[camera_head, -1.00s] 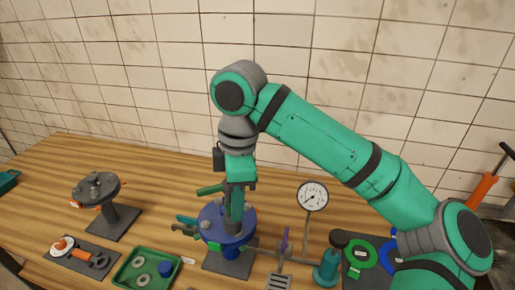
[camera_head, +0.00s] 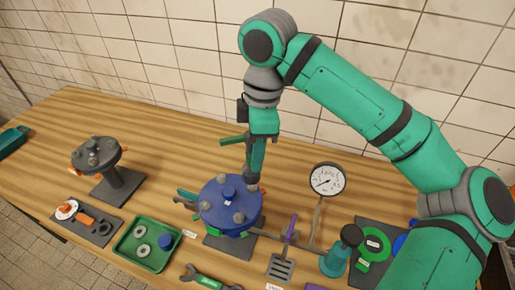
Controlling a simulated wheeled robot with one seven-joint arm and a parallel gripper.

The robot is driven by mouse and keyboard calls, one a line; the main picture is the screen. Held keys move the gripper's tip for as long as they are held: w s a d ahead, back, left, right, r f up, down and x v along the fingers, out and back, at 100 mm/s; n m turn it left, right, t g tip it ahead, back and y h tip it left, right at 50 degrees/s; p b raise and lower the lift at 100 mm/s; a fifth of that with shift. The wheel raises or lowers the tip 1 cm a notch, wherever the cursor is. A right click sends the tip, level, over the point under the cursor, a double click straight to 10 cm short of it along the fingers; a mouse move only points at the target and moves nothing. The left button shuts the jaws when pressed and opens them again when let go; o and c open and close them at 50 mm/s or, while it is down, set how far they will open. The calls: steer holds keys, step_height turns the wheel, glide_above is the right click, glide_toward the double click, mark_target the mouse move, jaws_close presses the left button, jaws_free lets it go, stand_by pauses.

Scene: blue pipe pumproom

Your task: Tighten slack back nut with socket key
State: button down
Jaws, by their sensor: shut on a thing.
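A blue round flange (camera_head: 219,213) with several grey nuts on its rim and a blue stub in its middle stands on a dark base plate. My gripper (camera_head: 257,156) hangs over its back right edge, jaws pointing down, and is shut on the socket key. The key's green handle (camera_head: 232,141) sticks out to the left of the jaws. Its dark lower end (camera_head: 252,180) is at the flange's back rim, where the back nut is hidden. I cannot tell whether the socket is seated on that nut.
A pressure gauge (camera_head: 327,180) stands close on the right, with a purple-handled lever (camera_head: 291,228) and a teal bottle-like part (camera_head: 336,260). A green tray (camera_head: 128,243) and a green wrench (camera_head: 205,279) lie in front. A grey flange stand (camera_head: 97,155) is at left. Bare wood lies between.

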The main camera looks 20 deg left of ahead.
steer(key=shift+f, duration=1.4)
steer(key=shift+a+n, duration=0.1)
steer(key=shift+n, duration=0.2)
steer(key=shift+d, duration=0.2)
steer(key=shift+f, duration=1)
